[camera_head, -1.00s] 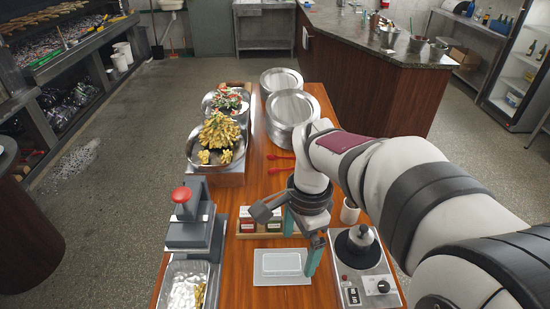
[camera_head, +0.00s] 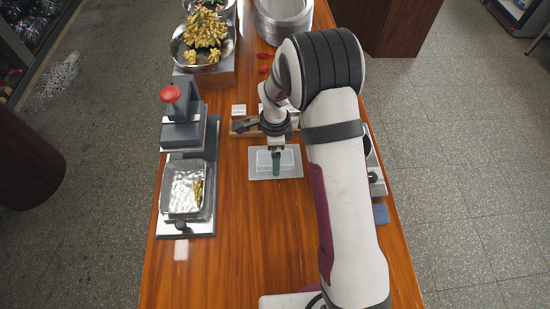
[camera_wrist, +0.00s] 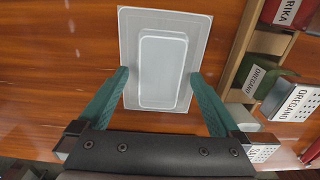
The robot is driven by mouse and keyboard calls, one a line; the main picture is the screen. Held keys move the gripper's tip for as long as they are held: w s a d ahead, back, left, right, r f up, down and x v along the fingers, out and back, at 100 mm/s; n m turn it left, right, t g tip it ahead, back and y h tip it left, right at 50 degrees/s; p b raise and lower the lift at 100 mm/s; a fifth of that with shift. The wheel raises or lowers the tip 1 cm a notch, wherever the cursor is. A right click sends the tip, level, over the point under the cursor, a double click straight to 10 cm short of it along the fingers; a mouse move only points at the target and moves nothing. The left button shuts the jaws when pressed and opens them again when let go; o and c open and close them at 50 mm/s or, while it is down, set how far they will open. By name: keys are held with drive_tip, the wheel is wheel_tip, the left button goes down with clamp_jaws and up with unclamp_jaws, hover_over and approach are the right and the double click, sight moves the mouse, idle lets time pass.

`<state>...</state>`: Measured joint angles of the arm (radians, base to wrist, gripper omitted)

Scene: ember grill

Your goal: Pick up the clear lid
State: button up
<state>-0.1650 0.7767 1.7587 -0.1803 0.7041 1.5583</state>
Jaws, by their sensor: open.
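The clear lid (camera_head: 262,165) is a pale, see-through rectangle with a raised middle, lying flat on the wooden table. In the wrist view the lid (camera_wrist: 162,65) lies between and beyond my fingertips, its raised part pointing toward the palm. My gripper (camera_head: 276,165) hangs over the lid in the head view, pointing down. In the wrist view my gripper (camera_wrist: 160,80) is open, with one green finger at each side of the raised part. Whether the fingers touch the lid cannot be told.
A wooden rack with spice boxes, one an oregano box (camera_wrist: 292,103), stands close beside the lid. A press with a red knob (camera_head: 170,94) and a metal tray (camera_head: 183,215) stand at the left. The table (camera_head: 240,250) in front is clear.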

drive_tip(key=shift+f, duration=0.25)
drive_tip(key=c, duration=1.3)
